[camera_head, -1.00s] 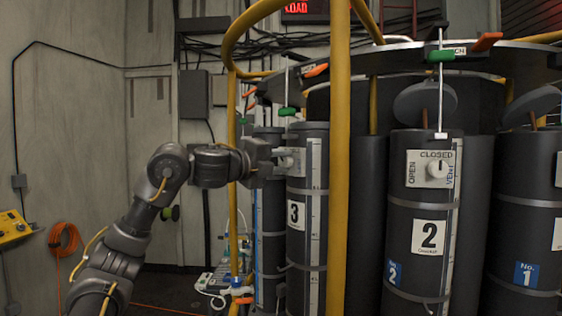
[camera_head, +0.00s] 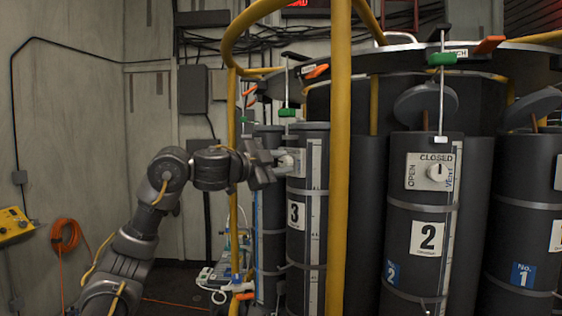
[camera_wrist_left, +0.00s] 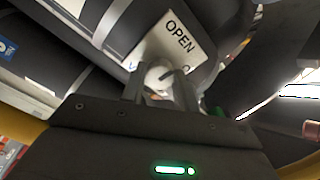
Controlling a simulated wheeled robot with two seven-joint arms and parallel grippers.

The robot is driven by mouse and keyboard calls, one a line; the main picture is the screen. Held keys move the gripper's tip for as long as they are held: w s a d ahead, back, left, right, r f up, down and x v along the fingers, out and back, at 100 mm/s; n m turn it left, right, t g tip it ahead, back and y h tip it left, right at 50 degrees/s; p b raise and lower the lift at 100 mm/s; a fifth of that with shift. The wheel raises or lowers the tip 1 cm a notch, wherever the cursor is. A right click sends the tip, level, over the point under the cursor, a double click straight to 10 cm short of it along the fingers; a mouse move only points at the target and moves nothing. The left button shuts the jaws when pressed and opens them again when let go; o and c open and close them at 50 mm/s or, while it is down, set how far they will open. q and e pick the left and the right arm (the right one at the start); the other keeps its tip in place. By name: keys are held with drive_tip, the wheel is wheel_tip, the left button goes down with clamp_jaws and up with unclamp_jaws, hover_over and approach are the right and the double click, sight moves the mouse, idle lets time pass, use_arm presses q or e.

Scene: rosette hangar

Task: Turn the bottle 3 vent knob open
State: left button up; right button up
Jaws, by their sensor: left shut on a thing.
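Bottle 3 (camera_head: 307,252) is a dark grey upright cylinder with a white "3" label, left of the yellow post. Its vent knob (camera_wrist_left: 158,74) is white and round with a dark pointer mark, set on a white plate (camera_wrist_left: 186,45) reading OPEN. My left gripper (camera_head: 281,161) is shut on the knob, one finger on each side in the left wrist view. The fingers hide part of the knob and plate. In the head view the gripper covers most of the knob. My right gripper is not in view.
A yellow post (camera_head: 340,200) stands just right of bottle 3. Bottle 2 (camera_head: 415,270) is farther right, its own knob (camera_head: 437,173) pointing to CLOSED. A green-handled rod (camera_head: 287,112) hangs above bottle 3. An orange hose coil (camera_head: 64,235) hangs on the left wall.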

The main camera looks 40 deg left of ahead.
use_arm(q)
drive_tip(key=shift+r+n, duration=0.15)
drive_tip(key=shift+n, duration=0.45)
drive_tip(key=o, duration=0.7)
drive_tip(key=shift+o, duration=1.4)
drive_tip(key=shift+w, duration=0.15)
drive_tip(key=shift+s+f, duration=0.2)
drive_tip(key=shift+s, duration=0.35)
drive_tip(key=s+a+b, duration=0.1)
drive_tip(key=s+b, duration=0.2)
drive_tip(key=s, duration=0.6)
drive_tip(key=shift+s+a, duration=0.25)
drive_tip(key=shift+s, duration=0.1)
